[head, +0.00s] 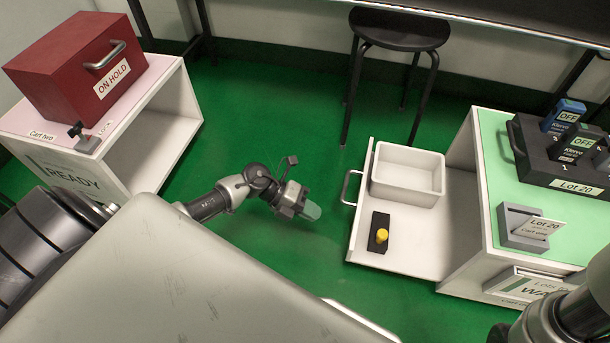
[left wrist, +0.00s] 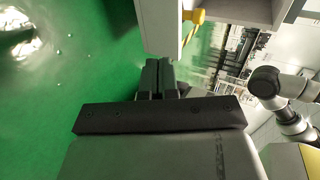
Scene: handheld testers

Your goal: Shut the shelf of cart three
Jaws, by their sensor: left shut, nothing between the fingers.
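The white cart (head: 461,210) with a green top stands at the right, and its number label is too cut off to read. Its white shelf (head: 418,244) is pulled out to the left, with a grey bar handle (head: 350,187) on its front edge. My left gripper (head: 309,209) is shut and empty, over the green floor just left of the shelf front, apart from the handle. In the left wrist view its shut fingers (left wrist: 158,77) lie below the shelf edge (left wrist: 158,28). My right arm shows at the lower right, but its gripper is out of sight.
On the shelf are a white bin (head: 408,163) and a black box with a yellow knob (head: 382,236). A black stool (head: 399,28) stands behind. Cart two (head: 187,125) at the left carries a red box (head: 60,75).

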